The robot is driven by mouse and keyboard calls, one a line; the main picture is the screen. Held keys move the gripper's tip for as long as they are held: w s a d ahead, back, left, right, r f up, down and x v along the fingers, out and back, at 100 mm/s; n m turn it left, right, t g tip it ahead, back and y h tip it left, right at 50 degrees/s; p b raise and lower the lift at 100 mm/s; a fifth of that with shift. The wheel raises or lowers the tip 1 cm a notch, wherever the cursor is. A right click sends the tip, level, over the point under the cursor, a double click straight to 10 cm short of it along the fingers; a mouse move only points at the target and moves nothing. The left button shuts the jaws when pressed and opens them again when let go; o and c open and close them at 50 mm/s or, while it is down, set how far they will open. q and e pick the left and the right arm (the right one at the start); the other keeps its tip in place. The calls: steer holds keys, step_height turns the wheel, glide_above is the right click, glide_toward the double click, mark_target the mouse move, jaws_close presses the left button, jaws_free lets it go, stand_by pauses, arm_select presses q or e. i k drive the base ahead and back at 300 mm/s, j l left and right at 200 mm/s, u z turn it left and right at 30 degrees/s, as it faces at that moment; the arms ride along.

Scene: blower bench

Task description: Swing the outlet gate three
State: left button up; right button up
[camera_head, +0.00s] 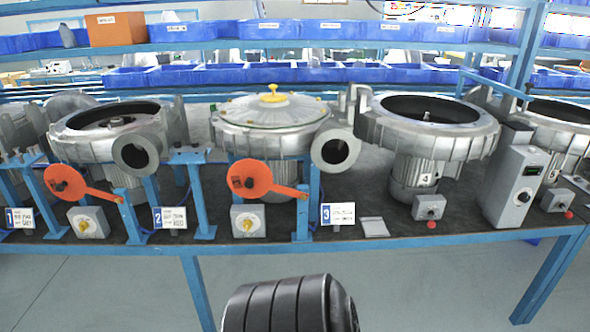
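A placard marked 3 (338,213) stands at the bench front, right of the middle. Just left of it, an orange gate disc (250,179) has an arm reaching right to a blue post (303,205). The disc sits left of the round outlet (335,150), whose dark mouth is uncovered. A second orange gate disc (64,182) is farther left, its arm reaching right to a post near the placard marked 2 (172,217). The outlet above that post (135,152) is also uncovered. Neither gripper shows; a black ribbed part is at the bottom edge.
Grey blower housings line the bench; the middle one has a lid with a yellow knob (273,94). Switch boxes with yellow knobs (248,221) stand below the gates. A grey control box (515,185) is at right. Blue bins fill the shelves behind. Floor before the bench is clear.

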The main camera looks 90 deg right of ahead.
mark_target(248, 178)
steer(key=z, duration=2.5)
